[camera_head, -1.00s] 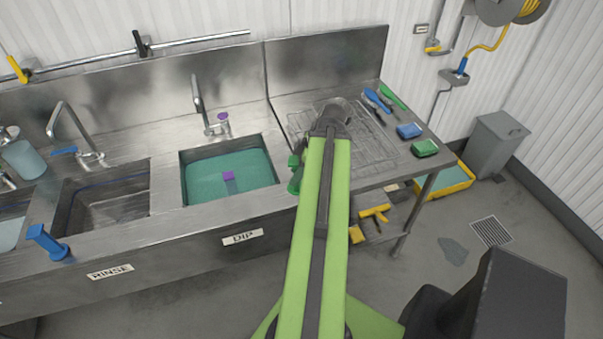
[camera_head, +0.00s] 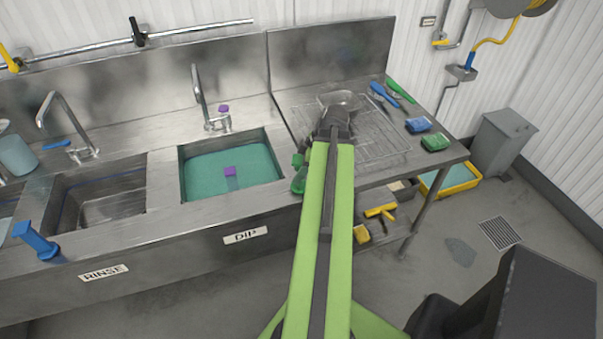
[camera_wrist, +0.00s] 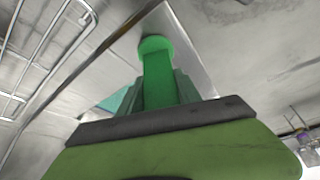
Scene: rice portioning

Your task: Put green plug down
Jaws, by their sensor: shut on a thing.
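The green plug is in my gripper, its bright green handle between the fingers in the wrist view. Its rounded end (camera_wrist: 156,46) points away from the gripper. My gripper (camera_wrist: 158,85) is shut on the plug. In the head view the green plug (camera_head: 300,181) shows just left of my arm, by the right front corner of the DIP sink (camera_head: 187,190). My arm hides most of the gripper there. The plug's end is close to the steel counter in the wrist view; I cannot tell whether it touches.
The DIP sink holds teal water and a purple block (camera_head: 230,171). A blue plug (camera_head: 36,241) stands on the front rim at left. A wire rack (camera_head: 378,150) lies on the drainboard. Brushes (camera_head: 399,91), a blue sponge (camera_head: 418,125) and a green sponge (camera_head: 435,142) lie at its right.

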